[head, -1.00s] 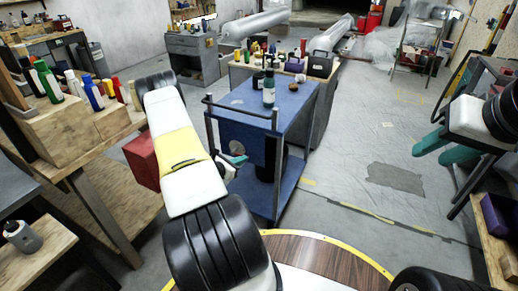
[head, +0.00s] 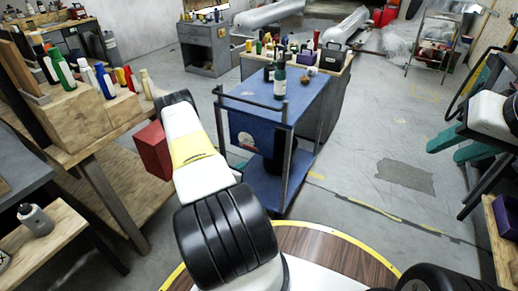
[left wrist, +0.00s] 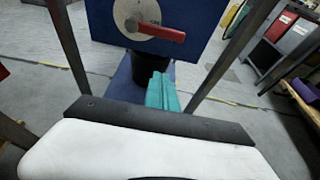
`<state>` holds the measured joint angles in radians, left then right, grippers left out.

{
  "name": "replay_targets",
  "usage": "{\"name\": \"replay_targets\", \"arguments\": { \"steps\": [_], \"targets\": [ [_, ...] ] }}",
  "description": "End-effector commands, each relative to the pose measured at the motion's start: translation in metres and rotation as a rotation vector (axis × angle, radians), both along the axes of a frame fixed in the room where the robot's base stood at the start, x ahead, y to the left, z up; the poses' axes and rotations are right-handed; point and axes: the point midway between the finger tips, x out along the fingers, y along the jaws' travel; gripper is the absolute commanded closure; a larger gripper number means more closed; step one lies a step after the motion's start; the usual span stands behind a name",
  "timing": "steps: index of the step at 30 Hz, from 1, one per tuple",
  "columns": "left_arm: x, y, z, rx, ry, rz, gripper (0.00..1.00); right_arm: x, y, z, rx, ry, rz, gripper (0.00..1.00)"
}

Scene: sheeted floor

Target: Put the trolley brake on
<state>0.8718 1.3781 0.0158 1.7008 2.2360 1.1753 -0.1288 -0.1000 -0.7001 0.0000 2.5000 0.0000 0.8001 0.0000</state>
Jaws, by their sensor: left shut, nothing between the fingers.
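The blue trolley (head: 262,105) stands in the middle of the head view. In the left wrist view its blue panel (left wrist: 204,22) carries a pale round disc (left wrist: 128,12) with a red lever (left wrist: 160,33). The lever points right and slightly down. My left gripper (left wrist: 161,78) has its teal fingers shut and empty, below the lever in the picture with a visible gap.
A wooden workbench (head: 95,128) with bottles and a red box (head: 153,150) stand left of the arm. Another cabinet with bottles is behind the trolley. A purple box (head: 506,217) sits on a bench at the right. The floor right of the trolley is clear.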

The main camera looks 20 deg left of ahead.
Motion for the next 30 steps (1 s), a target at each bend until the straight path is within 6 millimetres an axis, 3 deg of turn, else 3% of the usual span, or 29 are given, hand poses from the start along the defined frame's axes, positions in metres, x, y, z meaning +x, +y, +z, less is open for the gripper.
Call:
{"name": "replay_targets", "arguments": {
  "steps": [3, 11, 19, 30],
  "targets": [
    [0.025, -0.004, -0.009, 0.001, -0.002, -0.003, 1.00, 0.000, 0.000, 0.000, 0.000, 0.000, 0.000, 0.64],
    [0.069, -0.007, -0.024, 0.000, -0.002, -0.002, 1.00, 0.000, 0.000, 0.000, 0.000, 0.000, 0.000, 0.64],
    [0.066, -0.005, 0.011, 0.000, 0.000, 0.000, 1.00, 0.000, 0.000, 0.000, 0.000, 0.000, 0.000, 0.64],
    [0.065, -0.006, 0.017, -0.001, 0.001, 0.000, 1.00, 0.000, 0.000, 0.000, 0.000, 0.000, 0.000, 0.64]
  ]
}}
